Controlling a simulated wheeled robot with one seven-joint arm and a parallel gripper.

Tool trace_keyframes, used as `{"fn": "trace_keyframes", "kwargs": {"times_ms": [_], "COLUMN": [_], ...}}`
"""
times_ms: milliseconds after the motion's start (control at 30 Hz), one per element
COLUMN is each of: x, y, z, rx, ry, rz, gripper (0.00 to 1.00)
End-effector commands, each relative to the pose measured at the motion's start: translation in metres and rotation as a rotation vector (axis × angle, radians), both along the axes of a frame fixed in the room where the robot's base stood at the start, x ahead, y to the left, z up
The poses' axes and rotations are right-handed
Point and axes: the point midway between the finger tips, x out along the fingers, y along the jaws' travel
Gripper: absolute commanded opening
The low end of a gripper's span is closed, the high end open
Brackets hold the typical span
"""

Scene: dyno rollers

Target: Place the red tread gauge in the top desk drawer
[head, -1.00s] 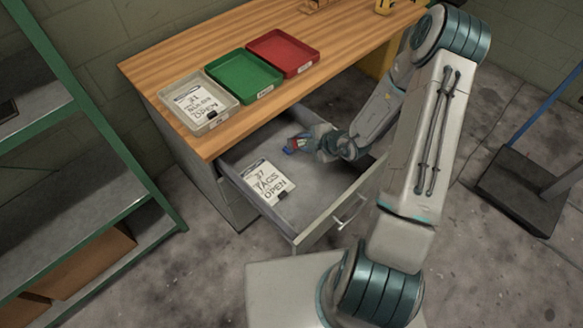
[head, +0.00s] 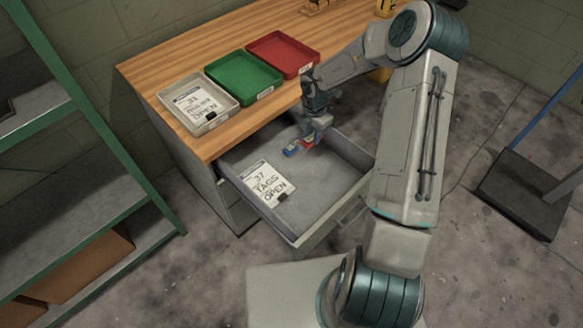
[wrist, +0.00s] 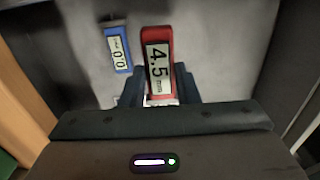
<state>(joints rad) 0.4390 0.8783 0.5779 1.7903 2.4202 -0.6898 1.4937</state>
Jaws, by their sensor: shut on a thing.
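The red tread gauge (wrist: 157,50), marked 4.5 mm, is between the fingers of my gripper (wrist: 158,92) in the wrist view. My gripper (head: 309,136) points down into the open top desk drawer (head: 325,205), near its back, and is shut on the red gauge. In the head view only a small bit of the red gauge (head: 307,144) shows. I cannot tell whether it touches the drawer floor. A blue gauge (wrist: 118,50) marked 0.0 lies just left of the red one, apart from it.
The drawer's front and right floor are clear. On the desk (head: 180,58) stand a grey tray (head: 228,118), a green tray (head: 243,78) and a red tray (head: 283,54). A green-framed shelf (head: 105,140) stands left.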

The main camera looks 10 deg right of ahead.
Motion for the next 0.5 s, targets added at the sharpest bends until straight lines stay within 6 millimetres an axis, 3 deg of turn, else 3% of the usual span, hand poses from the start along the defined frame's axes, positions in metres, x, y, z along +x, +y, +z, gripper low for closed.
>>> {"fn": "trace_keyframes", "kwargs": {"times_ms": [233, 500], "x": [-0.001, -0.001], "y": [0.000, 0.000], "z": [-0.044, -0.068], "rx": [-0.006, -0.006], "ry": [0.008, 0.005], "rz": [0.003, 0.001], "gripper": [0.06, 0.06]}}
